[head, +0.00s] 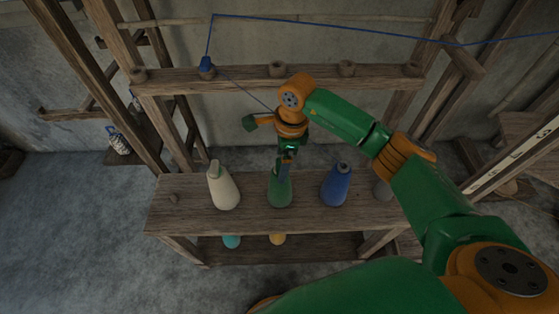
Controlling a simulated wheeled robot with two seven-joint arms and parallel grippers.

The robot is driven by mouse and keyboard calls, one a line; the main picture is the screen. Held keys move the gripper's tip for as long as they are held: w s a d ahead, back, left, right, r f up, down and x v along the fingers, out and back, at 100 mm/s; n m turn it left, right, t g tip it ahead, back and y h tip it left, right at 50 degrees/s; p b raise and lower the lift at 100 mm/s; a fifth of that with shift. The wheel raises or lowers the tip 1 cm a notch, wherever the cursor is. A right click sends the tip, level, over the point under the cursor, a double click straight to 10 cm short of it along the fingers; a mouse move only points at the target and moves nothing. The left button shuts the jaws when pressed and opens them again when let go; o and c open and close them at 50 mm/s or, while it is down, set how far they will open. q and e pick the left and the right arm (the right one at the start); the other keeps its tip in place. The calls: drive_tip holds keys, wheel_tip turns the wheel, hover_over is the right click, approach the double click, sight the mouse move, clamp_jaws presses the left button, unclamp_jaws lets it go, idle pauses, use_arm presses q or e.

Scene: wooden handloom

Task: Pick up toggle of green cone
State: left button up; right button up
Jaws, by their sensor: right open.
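The green cone (280,191) stands upright on the wooden bench, between a white cone and a blue cone. My right gripper (287,168) points down over the top of the green cone, and its fingers overlap the cone's upper part in the picture. The gripper is open. The toggle of the green cone is hidden behind the gripper or too small to make out. I cannot tell whether the fingers touch the cone. My left gripper is not in view.
The white cone (223,186) stands to the left and the blue cone (336,185) to the right on the bench (246,221). A blue thread runs from a blue toggle (206,65) on the rail (310,78) behind. Teal and yellow cones sit on the lower shelf.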

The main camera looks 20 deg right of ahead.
drive_tip(key=shift+w+a+f, duration=0.1)
drive_tip(key=shift+w+f, duration=0.15)
drive_tip(key=shift+f, duration=0.5)
drive_tip(key=shift+s+r, duration=0.1)
drive_tip(key=c, duration=1.4)
drive_tip(key=shift+r, duration=0.1)
wheel_tip(320, 180, up, 2)
drive_tip(key=shift+r+b, duration=0.1)
drive_tip(key=shift+b, duration=0.6)
drive_tip(key=s+a+r+b, duration=0.1)
drive_tip(key=s+a+r, duration=0.5)
drive_tip(key=s+r, duration=0.4)
drive_tip(key=shift+s+a+r+b, duration=0.2)
drive_tip(key=shift+s+r+b, duration=0.15)
drive_tip(key=shift+s, duration=0.9)
